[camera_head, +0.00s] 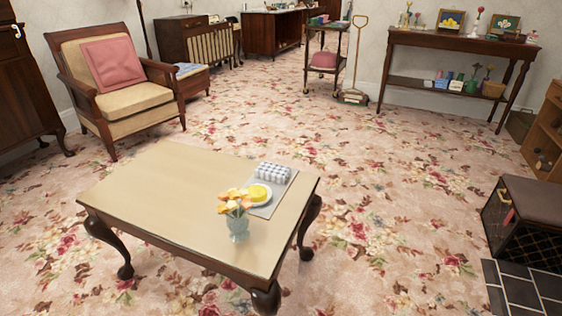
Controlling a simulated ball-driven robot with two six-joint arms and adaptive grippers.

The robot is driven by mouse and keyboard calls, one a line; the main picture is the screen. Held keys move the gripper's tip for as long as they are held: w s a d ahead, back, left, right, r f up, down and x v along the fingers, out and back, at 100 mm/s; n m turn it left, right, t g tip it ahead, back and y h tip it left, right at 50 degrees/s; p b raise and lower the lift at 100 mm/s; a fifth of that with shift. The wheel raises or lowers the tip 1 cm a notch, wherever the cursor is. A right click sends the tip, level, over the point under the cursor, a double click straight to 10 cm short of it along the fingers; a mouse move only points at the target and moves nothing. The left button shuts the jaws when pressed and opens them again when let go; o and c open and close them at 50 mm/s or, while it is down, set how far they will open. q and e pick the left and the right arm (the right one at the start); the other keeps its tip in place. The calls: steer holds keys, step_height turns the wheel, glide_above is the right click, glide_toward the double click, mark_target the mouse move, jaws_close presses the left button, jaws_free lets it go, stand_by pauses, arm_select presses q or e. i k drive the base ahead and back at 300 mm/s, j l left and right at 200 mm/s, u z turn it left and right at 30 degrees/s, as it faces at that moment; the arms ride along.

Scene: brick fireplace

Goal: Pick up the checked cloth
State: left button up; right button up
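A folded grey-and-white checked cloth (272,172) lies near the far right corner of the coffee table (170,190). It rests at the far end of a grey mat (270,208). A glass vase of orange and yellow flowers (237,218) stands nearer, at the mat's left edge. Neither of my grippers shows in this view.
The table's left half is bare. An armchair with a pink cushion (112,63) stands behind it on the left. Flowered carpet (400,190) is open to the right. A dark box seat (528,215) and black hearth tiles (520,290) are at far right.

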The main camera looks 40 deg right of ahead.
mark_target(266, 171)
steer(key=z, duration=1.1)
